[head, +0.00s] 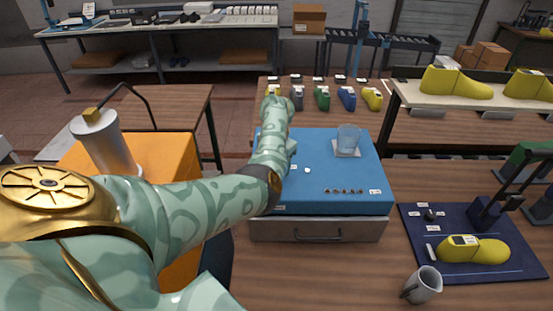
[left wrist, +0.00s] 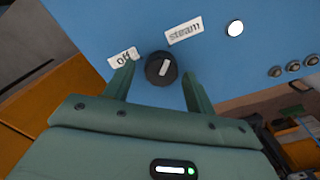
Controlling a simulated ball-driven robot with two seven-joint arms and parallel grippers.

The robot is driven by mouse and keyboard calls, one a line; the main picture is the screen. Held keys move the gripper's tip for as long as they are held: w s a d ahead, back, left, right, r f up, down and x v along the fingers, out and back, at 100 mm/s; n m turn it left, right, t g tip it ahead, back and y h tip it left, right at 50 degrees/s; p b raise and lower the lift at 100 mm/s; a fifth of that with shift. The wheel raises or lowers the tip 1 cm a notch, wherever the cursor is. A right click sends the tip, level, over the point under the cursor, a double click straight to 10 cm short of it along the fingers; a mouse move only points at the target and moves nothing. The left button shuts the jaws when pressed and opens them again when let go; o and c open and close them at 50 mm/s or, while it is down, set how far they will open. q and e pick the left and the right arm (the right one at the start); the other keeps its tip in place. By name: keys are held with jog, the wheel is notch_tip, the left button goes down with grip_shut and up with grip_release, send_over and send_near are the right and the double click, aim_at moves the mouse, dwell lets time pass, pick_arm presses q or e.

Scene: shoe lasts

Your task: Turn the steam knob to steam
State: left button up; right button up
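The steam knob (left wrist: 162,68) is a round dark knob with a white mark on a blue panel (left wrist: 85,30). Its mark slants toward the "steam" label (left wrist: 184,31) at upper right; I cannot tell which end is the pointer. The "off" label (left wrist: 122,57) is at the knob's left. My left gripper (left wrist: 160,80) is open, with one finger on each side of the knob and visible gaps. In the head view my left arm reaches over the blue-topped unit (head: 345,180) and hides the knob. My right gripper is not in view.
A glass (head: 347,138) stands on the blue top. Several small round buttons (head: 343,191) line its front. A grey mug (head: 423,285) and a yellow shoe last (head: 475,250) are on the right. A white cylinder (head: 107,140) stands on the orange unit at left.

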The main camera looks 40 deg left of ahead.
pick_arm(q)
jog(key=shift+f, duration=0.1)
notch_tip(320, 180, up, 16)
jog(key=p, duration=0.4)
jog(key=shift+d, duration=0.1)
dwell(0.5)
